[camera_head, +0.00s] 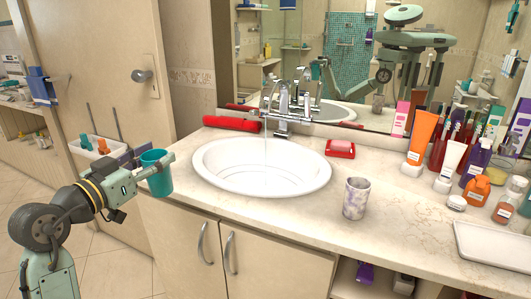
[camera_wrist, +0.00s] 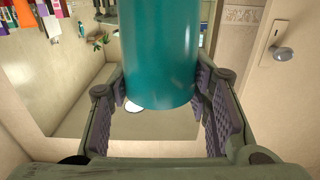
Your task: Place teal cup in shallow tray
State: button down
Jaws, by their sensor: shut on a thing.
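The teal cup (camera_head: 156,172) is at the left end of the vanity counter in the head view, held in the air beside the counter's left edge. My gripper (camera_head: 150,168) is shut on it. In the wrist view the teal cup (camera_wrist: 158,60) fills the upper middle, between the two dark ridged finger pads of my gripper (camera_wrist: 160,105). A shallow white tray (camera_head: 495,246) lies on the counter at the far right, partly cut off by the frame edge. Its visible part looks empty.
The white sink (camera_head: 262,168) with running water and a marbled cup (camera_head: 356,198) lie between the teal cup and the tray. A red soap dish (camera_head: 341,149) is behind. Several bottles and tubes, including an orange tube (camera_head: 421,137), crowd the back right.

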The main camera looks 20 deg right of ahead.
aim_at(499, 248)
jog(key=i+l, duration=0.25)
jog(key=l, duration=0.15)
jog(key=i+l, duration=0.25)
jog(key=l, duration=0.2)
jog(key=i+l, duration=0.3)
jog(key=l, duration=0.1)
